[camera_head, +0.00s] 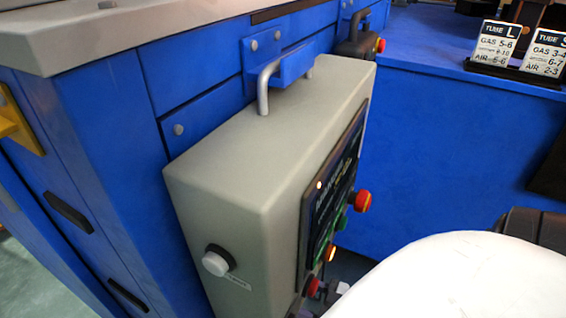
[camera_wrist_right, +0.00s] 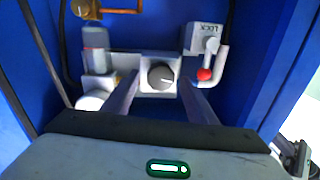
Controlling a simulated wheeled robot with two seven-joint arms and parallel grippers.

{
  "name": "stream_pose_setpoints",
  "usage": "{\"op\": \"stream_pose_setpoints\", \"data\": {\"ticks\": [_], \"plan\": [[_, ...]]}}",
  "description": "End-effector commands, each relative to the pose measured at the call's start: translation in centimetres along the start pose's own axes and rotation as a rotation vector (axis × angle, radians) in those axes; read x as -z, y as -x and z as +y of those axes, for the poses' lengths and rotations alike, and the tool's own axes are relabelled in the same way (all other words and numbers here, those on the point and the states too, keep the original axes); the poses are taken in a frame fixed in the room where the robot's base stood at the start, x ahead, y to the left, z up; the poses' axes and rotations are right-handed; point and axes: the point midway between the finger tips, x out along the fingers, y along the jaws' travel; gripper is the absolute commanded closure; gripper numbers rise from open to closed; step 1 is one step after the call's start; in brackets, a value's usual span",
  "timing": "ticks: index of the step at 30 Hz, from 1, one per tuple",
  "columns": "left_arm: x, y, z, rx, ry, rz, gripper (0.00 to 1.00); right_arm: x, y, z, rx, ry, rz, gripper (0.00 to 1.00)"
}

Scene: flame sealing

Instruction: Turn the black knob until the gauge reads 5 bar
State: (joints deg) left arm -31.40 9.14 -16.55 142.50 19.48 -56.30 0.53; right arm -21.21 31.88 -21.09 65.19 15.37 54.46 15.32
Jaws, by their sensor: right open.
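The black knob (camera_wrist_right: 160,75) shows in the right wrist view, on a pale square block set against a blue wall. A light mark is on its face. My right gripper (camera_wrist_right: 158,82) is open, with one finger on each side of the knob's block. I cannot tell whether the fingers touch it. I cannot make out a gauge or its reading in either view. The head view does not clearly show the knob. My left gripper is in neither view.
A grey cylinder (camera_wrist_right: 96,60) stands left. In the head view, a grey control box (camera_head: 240,190) with buttons projects from the blue cabinet.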

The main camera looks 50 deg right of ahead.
Motion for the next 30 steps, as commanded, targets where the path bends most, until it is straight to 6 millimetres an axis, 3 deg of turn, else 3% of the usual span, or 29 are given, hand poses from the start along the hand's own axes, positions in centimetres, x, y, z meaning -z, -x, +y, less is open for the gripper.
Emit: {"op": "stream_pose_setpoints", "data": {"ticks": [11,18,19,30], "plan": [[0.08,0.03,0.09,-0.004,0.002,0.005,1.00,0.02,-0.77,-0.03,0.000,0.000,-0.001,0.48],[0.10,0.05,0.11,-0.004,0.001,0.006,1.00,0.01,-0.75,-0.03,0.000,0.000,-0.001,0.87],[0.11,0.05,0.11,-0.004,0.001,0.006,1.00,0.01,-0.74,-0.04,0.000,0.000,-0.001,0.89],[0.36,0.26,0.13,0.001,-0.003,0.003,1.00,0.11,-0.72,-0.07,0.000,0.068,-0.005,0.89]]}}
